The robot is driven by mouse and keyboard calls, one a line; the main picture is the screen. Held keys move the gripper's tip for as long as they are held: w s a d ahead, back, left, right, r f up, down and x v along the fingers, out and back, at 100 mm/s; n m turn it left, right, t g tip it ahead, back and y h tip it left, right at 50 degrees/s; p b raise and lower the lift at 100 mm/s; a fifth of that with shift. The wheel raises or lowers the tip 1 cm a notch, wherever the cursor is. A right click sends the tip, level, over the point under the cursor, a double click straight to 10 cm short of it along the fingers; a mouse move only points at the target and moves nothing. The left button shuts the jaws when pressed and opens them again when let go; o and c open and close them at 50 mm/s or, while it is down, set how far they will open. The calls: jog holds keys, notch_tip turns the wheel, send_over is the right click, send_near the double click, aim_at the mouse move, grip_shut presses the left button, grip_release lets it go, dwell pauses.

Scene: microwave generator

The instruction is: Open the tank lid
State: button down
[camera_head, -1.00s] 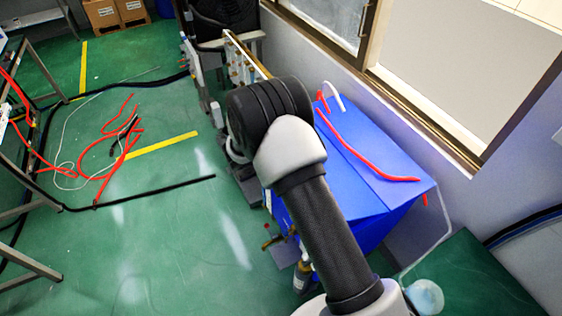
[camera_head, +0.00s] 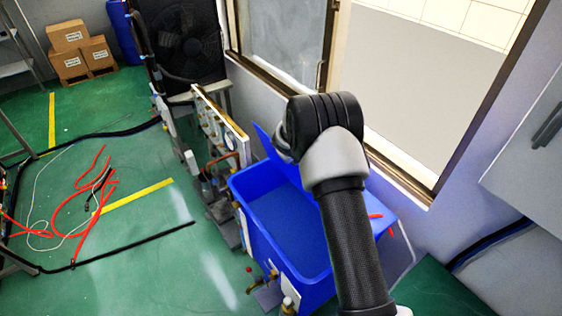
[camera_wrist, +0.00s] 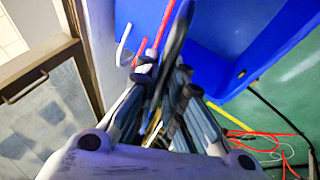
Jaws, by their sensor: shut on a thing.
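The blue tank (camera_head: 256,226) stands in the middle of the head view beside the wall, with its top open on the left side and its blue inside showing. The tank lid (camera_head: 267,146) is raised and tilted up, its edge showing just left of my wrist; my arm covers most of it. In the wrist view, my gripper (camera_wrist: 172,62) is shut at the lid, with blue surface (camera_wrist: 222,28) beyond the fingers. The exact contact is hidden behind the fingers and a dark curved part.
A red hose (camera_head: 375,216) lies by the tank's right part. A panel with gauges (camera_head: 221,124) and pipes stands left of the tank. A window frame (camera_head: 400,178) runs close behind my arm. Red hoses (camera_head: 92,205) lie on the green floor, otherwise mostly clear.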

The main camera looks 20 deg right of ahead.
jog(key=d, duration=0.1)
jog(key=d+p, duration=0.1)
jog(key=w+d+r, duration=0.1)
jog(key=shift+w+d+p, duration=0.1)
jog(key=shift+d+p, duration=0.3)
jog(key=shift+f, duration=0.1)
jog(key=c, duration=1.7)
grip_release()
jog(key=v, duration=1.2)
jog(key=shift+a, duration=0.1)
